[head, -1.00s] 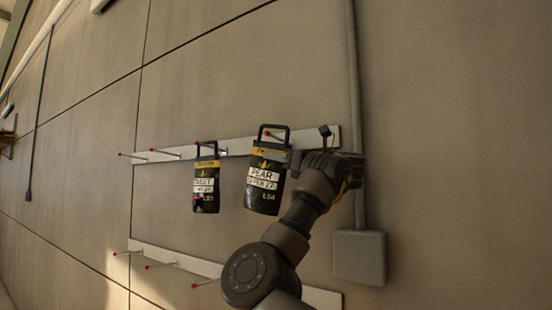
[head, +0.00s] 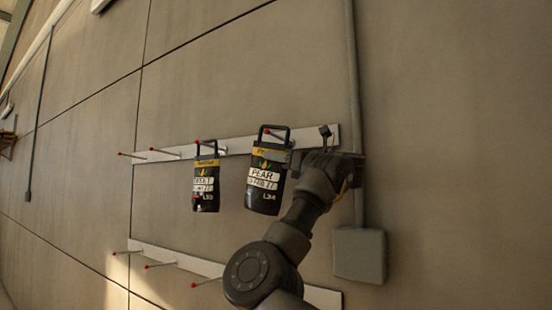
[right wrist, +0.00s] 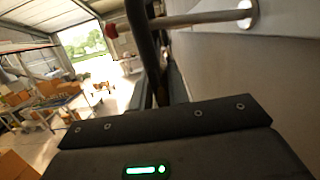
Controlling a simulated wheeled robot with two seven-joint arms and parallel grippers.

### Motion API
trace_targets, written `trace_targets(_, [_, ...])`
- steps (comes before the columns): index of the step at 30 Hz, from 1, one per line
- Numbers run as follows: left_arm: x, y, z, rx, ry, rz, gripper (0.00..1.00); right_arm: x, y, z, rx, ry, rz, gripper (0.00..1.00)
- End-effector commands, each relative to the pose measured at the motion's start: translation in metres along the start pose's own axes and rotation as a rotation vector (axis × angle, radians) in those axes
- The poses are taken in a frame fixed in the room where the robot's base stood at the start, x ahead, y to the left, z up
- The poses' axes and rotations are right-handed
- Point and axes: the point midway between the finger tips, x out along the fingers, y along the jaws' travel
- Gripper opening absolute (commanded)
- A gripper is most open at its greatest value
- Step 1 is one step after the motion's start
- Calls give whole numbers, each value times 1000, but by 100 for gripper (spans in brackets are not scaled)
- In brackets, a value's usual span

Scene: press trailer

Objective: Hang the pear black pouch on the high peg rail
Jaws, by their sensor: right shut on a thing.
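The pear black pouch (head: 265,196), with a yellow band, a white PEAR label and a stiff loop handle, is upright at the high peg rail (head: 235,146). A red-tipped peg (head: 268,131) shows inside its handle loop in the head view. In the right wrist view the peg (right wrist: 200,19) crosses the dark handle (right wrist: 143,40), its red tip left of it; whether the handle's weight rests on it I cannot tell. My right gripper (head: 286,158) is shut on the pouch at its upper right side. My left gripper is not in view.
A similar black pouch (head: 205,190) hangs on the peg just left. Free pegs (head: 165,152) stick out further left on the high rail. A low peg rail (head: 200,264) runs below. A grey wall box (head: 359,256) and vertical conduit (head: 353,100) are to the right.

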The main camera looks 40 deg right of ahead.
Motion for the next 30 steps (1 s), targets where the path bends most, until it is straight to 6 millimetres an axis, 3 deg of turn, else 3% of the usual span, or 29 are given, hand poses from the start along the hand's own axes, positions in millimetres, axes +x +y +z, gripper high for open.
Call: trace_targets(30, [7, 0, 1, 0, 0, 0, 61, -3, -6, -8, -2, -3, -1, 0])
